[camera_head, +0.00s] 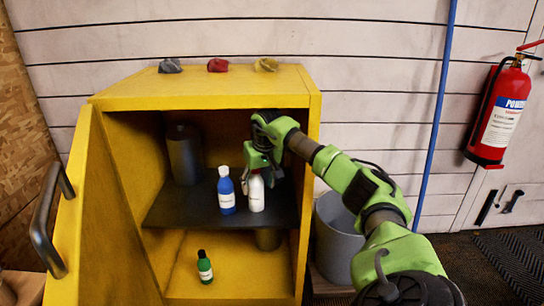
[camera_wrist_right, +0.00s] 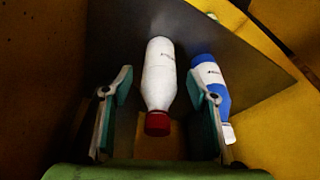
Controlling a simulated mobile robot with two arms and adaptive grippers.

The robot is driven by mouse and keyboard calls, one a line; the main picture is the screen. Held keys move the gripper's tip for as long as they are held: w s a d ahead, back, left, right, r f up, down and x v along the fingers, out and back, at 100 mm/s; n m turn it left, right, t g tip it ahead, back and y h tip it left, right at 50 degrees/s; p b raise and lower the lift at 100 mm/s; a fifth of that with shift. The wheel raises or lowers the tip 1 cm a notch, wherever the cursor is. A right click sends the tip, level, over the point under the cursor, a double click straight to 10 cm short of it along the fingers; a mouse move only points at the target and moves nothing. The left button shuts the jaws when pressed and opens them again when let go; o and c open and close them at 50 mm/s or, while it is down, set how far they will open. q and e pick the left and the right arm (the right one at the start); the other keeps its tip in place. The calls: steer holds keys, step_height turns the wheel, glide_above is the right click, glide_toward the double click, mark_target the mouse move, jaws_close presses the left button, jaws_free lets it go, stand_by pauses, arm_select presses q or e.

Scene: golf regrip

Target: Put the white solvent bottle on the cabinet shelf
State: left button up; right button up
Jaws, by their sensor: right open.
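The white solvent bottle (camera_head: 256,195) stands upright on the dark shelf (camera_head: 190,211) inside the open yellow cabinet (camera_head: 210,88). The right wrist view shows its white body (camera_wrist_right: 159,75) and red cap. My right gripper (camera_head: 262,165) reaches into the cabinet at the top of the bottle. In the right wrist view the fingers (camera_wrist_right: 160,85) are open, one on each side of the bottle, with visible gaps. The gripper hides the bottle's top in the head view. My left gripper is out of view.
A blue bottle (camera_head: 226,190) stands close left of the white one, near a finger. A dark canister (camera_head: 184,154) stands further back. A green bottle (camera_head: 205,267) is on the cabinet floor. The open door (camera_head: 90,220) is at left; a grey bin (camera_head: 335,240) stands right.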

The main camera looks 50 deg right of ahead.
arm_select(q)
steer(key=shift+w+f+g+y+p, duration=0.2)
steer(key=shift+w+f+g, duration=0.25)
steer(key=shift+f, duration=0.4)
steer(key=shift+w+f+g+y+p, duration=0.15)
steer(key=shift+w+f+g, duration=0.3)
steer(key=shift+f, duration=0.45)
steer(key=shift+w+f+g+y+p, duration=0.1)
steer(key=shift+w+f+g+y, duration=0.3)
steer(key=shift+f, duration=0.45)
arm_select(e)
steer(key=s+a, duration=0.5)
steer(key=s, duration=0.4)
steer(key=shift+s+a, duration=0.15)
steer(key=shift+s, duration=0.2)
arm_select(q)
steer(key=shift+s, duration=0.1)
arm_select(e)
steer(key=shift+f, duration=0.1)
